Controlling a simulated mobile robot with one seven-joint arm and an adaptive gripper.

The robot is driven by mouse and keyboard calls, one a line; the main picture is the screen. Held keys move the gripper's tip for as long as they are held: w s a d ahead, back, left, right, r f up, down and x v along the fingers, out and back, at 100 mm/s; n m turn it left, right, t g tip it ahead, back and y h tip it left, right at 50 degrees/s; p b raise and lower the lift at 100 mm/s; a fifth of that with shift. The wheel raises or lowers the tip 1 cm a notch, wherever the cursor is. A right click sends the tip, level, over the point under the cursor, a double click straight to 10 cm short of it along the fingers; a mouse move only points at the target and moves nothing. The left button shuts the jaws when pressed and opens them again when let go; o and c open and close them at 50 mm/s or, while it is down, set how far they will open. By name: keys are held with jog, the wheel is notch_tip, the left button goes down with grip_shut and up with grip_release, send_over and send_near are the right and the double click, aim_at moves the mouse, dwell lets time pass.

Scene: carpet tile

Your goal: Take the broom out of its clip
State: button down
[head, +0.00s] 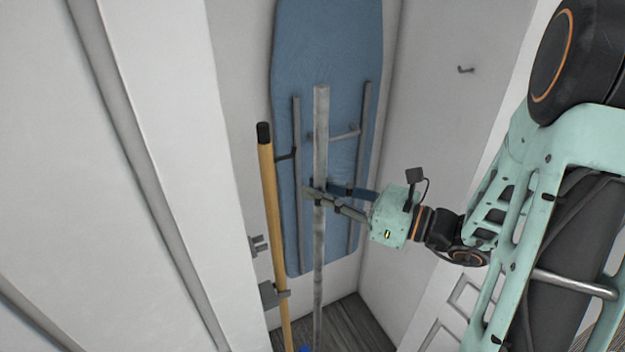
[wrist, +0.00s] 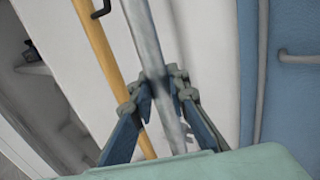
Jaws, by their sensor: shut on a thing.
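My gripper (head: 319,193) is shut on a grey metal pole (head: 320,135), gripping it partway up; the pole stands nearly upright. In the wrist view the grey pole (wrist: 148,45) runs between the two fingers. A yellow pole with a black cap (head: 268,180) stands to its left and passes by a grey wall clip (head: 272,294). The yellow pole also shows in the wrist view (wrist: 97,42). A second wall clip (head: 258,245) higher up looks empty. The lower ends of both poles are out of view, so I cannot tell which is the broom.
A blue ironing board (head: 325,50) stands against the back wall behind the poles. A small hook (head: 465,70) is on the right wall. White walls close in the narrow closet at left and right. The dark floor (head: 350,325) shows below.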

jog(key=s+d+p, duration=0.3)
jog(key=s+p, duration=0.3)
jog(key=s, duration=0.2)
jog(key=shift+d, duration=0.35)
jog(key=shift+w+r, duration=0.1)
jog(key=shift+w, duration=0.05)
dwell(0.5)
